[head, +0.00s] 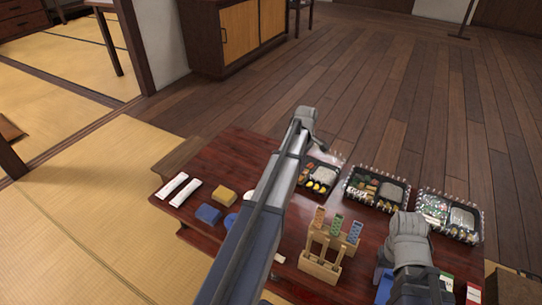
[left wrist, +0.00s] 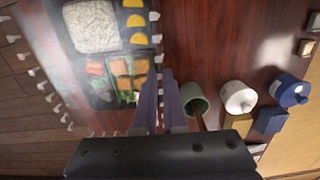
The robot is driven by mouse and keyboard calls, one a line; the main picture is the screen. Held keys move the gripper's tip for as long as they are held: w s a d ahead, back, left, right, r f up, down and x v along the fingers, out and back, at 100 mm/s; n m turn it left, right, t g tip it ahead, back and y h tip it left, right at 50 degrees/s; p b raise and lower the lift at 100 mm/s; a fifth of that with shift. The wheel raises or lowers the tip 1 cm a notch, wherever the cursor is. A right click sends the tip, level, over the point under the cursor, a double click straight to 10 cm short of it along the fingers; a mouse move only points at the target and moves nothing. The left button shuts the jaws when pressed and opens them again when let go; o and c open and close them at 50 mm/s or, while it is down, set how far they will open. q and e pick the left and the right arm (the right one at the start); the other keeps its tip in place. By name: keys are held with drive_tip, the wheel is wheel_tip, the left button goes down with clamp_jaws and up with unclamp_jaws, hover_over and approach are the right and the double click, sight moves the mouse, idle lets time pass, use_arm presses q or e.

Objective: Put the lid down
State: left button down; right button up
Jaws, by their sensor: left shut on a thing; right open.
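My left gripper (head: 318,140) reaches over the leftmost bento box (head: 320,180). In the left wrist view its fingers (left wrist: 165,100) are shut at the tabbed edge of a clear lid (left wrist: 50,105). The lid is see-through with small white tabs along its edges. It lies over the bento, whose rice and yellow slices show blurred through it. I cannot tell whether the lid touches the box. My right gripper (head: 408,230) is open over the right front of the table; its fingertips are hard to make out.
Two more bento boxes with tabbed edges, a middle one (head: 376,188) and a right one (head: 450,217), stand on the red table (head: 215,170). A wooden stand (head: 325,255) is in front. White rolls (head: 180,188), a yellow block (head: 224,195) and a blue block (head: 208,214) lie left.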

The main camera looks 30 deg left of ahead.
use_arm(q)
wheel_tip(320, 180, up, 6)
drive_tip(key=p, duration=0.5)
drive_tip(key=shift+r, duration=0.2)
wheel_tip(320, 180, down, 2)
drive_tip(key=shift+f+b, duration=0.2)
drive_tip(key=shift+b, duration=0.75)
